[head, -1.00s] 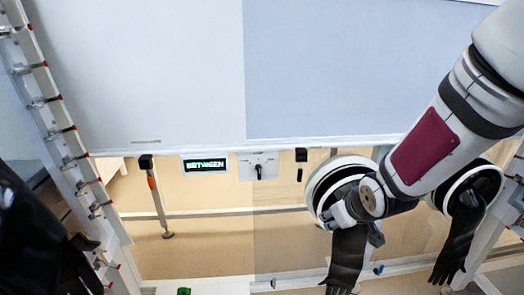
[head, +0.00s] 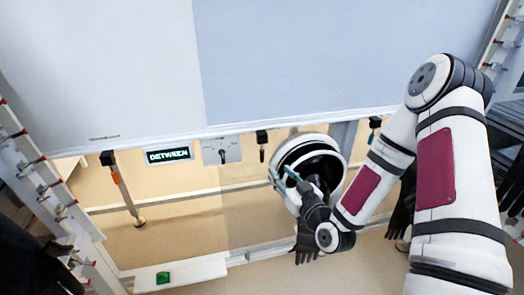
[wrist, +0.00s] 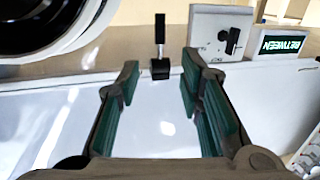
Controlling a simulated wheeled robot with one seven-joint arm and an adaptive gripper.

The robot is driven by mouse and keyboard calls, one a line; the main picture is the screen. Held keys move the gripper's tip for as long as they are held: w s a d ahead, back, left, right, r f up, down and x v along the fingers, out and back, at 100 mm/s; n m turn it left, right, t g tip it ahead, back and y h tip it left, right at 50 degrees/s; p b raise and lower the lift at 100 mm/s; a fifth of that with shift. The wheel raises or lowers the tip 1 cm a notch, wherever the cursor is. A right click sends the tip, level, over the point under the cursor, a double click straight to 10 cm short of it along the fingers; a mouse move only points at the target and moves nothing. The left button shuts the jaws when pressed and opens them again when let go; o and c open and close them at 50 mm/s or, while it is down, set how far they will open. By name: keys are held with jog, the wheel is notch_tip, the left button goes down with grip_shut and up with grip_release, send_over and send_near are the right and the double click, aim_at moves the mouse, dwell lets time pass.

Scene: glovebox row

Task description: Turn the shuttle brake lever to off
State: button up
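A small light panel (head: 222,150) with a dark turn handle (head: 223,156) is on the front below the large white hood; in the wrist view the handle (wrist: 232,40) is at upper right. Right of the panel in the head view, a black lever (head: 262,138) hangs from a black block; in the wrist view this lever (wrist: 160,35) stands beyond the fingertips. I cannot tell from lettering which is the shuttle brake lever. My gripper (wrist: 160,82) is open and empty, its green-padded fingers apart. In the head view my gripper (head: 291,180) is in front of the round port.
A display (head: 169,155) reading BETWEEN is left of the panel. A round white-rimmed glove port (head: 283,150) is close to my gripper, with a black glove (head: 304,247) below. A green button (head: 163,278) is on a white ledge at lower left.

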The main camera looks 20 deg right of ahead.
aim_at(263, 153)
jog(key=w+a, duration=0.1)
jog(key=w, duration=0.3)
jog(key=w+b, duration=0.1)
jog(key=w, duration=0.3)
jog(key=w+a, duration=0.1)
jog(key=w, duration=0.4)
jog(key=shift+w+a, duration=0.1)
jog(key=shift+a, duration=0.2)
grip_shut()
